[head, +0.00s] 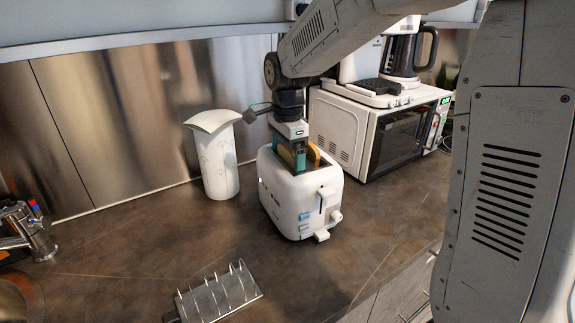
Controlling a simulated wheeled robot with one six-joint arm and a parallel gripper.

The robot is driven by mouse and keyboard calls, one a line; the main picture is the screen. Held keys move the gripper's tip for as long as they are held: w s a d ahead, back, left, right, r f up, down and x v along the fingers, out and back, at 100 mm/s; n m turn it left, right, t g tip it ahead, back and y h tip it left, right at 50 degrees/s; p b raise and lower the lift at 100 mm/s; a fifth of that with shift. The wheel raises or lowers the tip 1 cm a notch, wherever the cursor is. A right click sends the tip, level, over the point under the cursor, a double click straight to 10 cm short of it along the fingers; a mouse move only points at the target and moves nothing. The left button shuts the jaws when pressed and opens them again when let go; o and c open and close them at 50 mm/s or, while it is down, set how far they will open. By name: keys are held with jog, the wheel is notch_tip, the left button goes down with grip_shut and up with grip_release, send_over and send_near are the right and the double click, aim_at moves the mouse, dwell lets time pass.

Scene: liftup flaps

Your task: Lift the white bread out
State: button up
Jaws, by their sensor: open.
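A white toaster (297,200) stands on the dark counter in the middle of the head view. Bread (313,156) shows at its top slots as a brownish-orange edge; I cannot tell from here whether it is white bread. My gripper (291,162) points down over the toaster's top, at the left part of the slots. Its fingers are open and close to the bread, but their tips and the bread's lower part are hidden by the toaster and the gripper itself.
A white microwave (375,130) with a coffee maker (402,55) on top stands behind right. A metal rack (218,294) lies at the front. A tap (30,232) is at far left.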

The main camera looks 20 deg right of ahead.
jog(key=shift+f, duration=0.75)
jog(key=c, duration=0.4)
jog(key=shift+r, duration=0.1)
